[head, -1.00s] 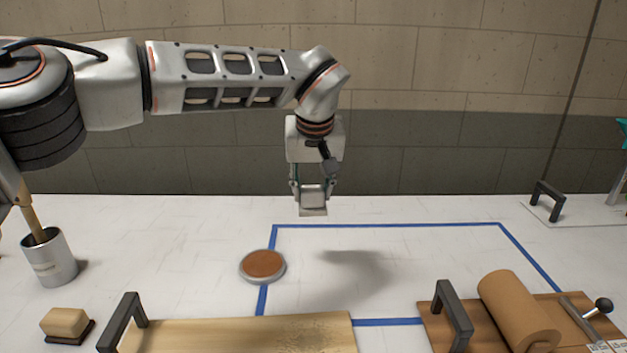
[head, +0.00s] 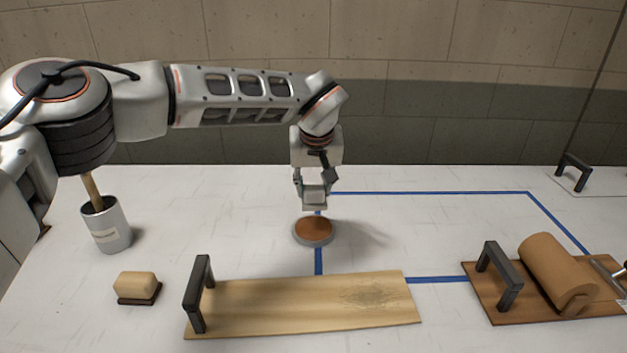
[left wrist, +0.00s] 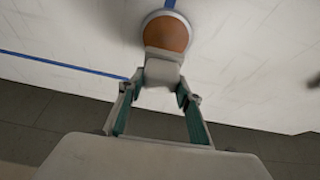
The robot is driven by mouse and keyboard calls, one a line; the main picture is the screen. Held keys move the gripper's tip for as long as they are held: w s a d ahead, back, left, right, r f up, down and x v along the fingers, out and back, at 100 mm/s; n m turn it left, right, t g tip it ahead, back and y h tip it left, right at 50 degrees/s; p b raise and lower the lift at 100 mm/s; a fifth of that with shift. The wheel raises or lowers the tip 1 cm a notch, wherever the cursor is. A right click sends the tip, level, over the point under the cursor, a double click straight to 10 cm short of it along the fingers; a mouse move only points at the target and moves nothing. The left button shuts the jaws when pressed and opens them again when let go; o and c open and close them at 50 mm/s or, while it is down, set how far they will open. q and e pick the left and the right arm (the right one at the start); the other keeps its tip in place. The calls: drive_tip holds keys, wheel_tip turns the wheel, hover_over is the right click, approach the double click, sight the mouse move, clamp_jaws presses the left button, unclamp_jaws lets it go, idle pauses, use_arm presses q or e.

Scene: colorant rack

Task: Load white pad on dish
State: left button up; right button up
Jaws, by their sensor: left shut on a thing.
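The dish (head: 313,231) is round, with a brown top and a grey rim, and lies on the white table across a blue tape line. My left gripper (head: 314,190) is shut on the white pad (head: 314,199), a small pale block. It holds the pad over the far side of the dish, apparently a little above it; the exact gap is unclear. In the left wrist view the pad (left wrist: 161,72) sits between the fingers and overlaps the edge of the dish (left wrist: 166,35).
A wooden board with a dark handle (head: 300,304) lies in front of the dish. A brown roll (head: 556,272) rests on a board at right. A brush-like block (head: 137,287) and a metal cup (head: 106,225) stand at left. The taped area right of the dish is clear.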

sight(314, 203)
use_arm(q)
drive_tip(key=shift+a+f, duration=0.1)
drive_tip(key=shift+f, duration=0.1)
drive_tip(key=shift+f+b, duration=0.7)
drive_tip(key=shift+f, duration=0.2)
wheel_tip(314, 203, down, 3)
drive_tip(key=shift+r+b, duration=0.15)
drive_tip(key=shift+b, duration=0.6)
drive_tip(key=shift+f+b, duration=0.35)
drive_tip(key=shift+f, duration=0.35)
use_arm(e)
drive_tip(key=shift+w+d+f, duration=0.2)
drive_tip(key=shift+w+f, duration=0.05)
drive_tip(key=shift+f, duration=0.25)
drive_tip(key=shift+w+d+f, duration=0.2)
drive_tip(key=shift+f, duration=0.3)
drive_tip(key=shift+s+f, duration=0.1)
drive_tip(key=shift+s+a+f, duration=0.1)
drive_tip(key=shift+s+f, duration=0.15)
